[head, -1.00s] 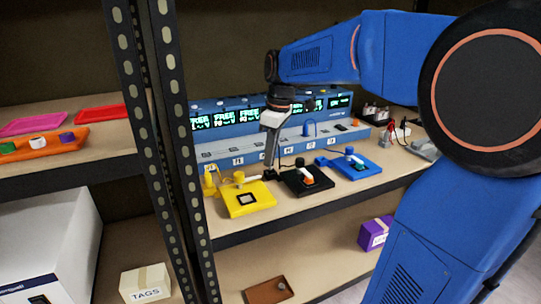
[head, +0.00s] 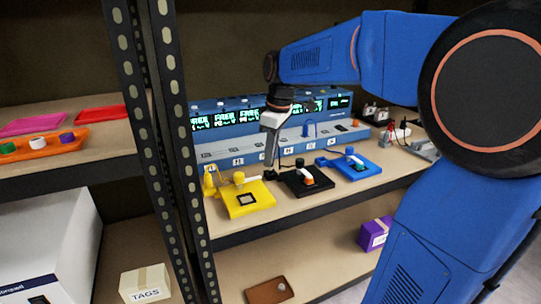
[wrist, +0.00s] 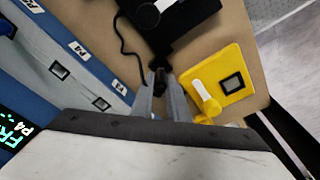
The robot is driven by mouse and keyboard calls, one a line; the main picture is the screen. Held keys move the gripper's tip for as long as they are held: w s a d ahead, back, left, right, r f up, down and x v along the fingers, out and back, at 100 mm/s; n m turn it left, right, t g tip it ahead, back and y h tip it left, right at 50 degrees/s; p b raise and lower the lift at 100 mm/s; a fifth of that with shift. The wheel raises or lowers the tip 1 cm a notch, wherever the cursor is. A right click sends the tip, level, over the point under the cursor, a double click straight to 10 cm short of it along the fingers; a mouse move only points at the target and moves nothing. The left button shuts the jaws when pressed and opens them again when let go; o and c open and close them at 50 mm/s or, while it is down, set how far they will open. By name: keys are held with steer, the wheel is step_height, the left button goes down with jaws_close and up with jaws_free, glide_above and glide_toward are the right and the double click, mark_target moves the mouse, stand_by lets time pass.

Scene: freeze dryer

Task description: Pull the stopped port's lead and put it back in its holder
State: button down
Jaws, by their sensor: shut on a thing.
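My gripper (head: 269,172) is low over the shelf, between the yellow unit (head: 247,198) and the black unit (head: 314,182). In the wrist view its fingertips (wrist: 160,82) are shut on a small dark plug, which they largely hide. The plug is at a black holder piece (wrist: 161,57) beside the black unit; I cannot tell whether it is seated. A black lead (wrist: 122,43) curves from near there past the black unit. The blue station (head: 232,155) stands behind, with a row of labelled ports and green displays, several reading FREE.
A blue unit (head: 352,164) is right of the black one. A yellow plug in its holder (head: 209,181) stands left of the yellow unit. The perforated rack post (head: 180,150) is close on the left. Cables and small items lie at the far right.

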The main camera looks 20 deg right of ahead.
steer(key=shift+f, duration=1.15)
stand_by(0.6)
steer(key=c, duration=1.6)
jaws_free()
steer(key=shift+c, duration=0.2)
step_height(320, 180, up, 17)
steer(key=s+d, duration=0.1)
steer(key=d, duration=0.1)
steer(key=shift+s, duration=0.4)
steer(key=s+a+f+m+t, duration=0.1)
steer(key=s+f+m, duration=0.3)
steer(key=s+f, duration=0.8)
steer(key=s+a+f+m+t+h, duration=0.1)
steer(key=s+f+m, duration=0.4)
steer(key=s+f, duration=0.7)
steer(key=shift+a+f+t, duration=0.35)
steer(key=shift+a+t, duration=0.3)
steer(key=shift+t, duration=0.15)
